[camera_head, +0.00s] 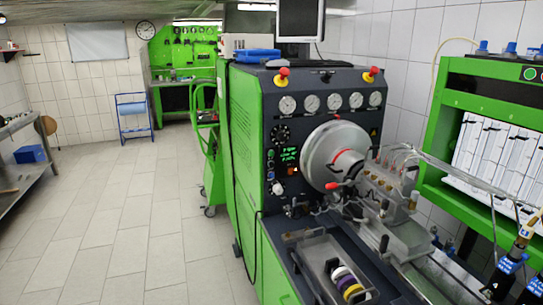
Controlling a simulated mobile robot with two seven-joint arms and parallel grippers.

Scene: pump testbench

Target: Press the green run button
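The pump testbench (248,130) is a green and dark grey machine standing at the centre right. Its front panel has a small lit display with green text (289,155). A column of small round controls (270,163) sits left of the display; one looks greenish, but they are too small to tell well. A round green button (529,72) shows on the dark top strip of the green cabinet at the right, with a red one beside it at the picture's edge. I cannot tell which green one is the run button. Neither of my grippers is in view.
Two red knobs on yellow bases (283,73) stand on the bench top above several gauges. A large grey disc (335,154) and metal fittings jut from the bench. A tray with coloured rings (326,262) lies low in front. The tiled floor (120,230) at left is clear.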

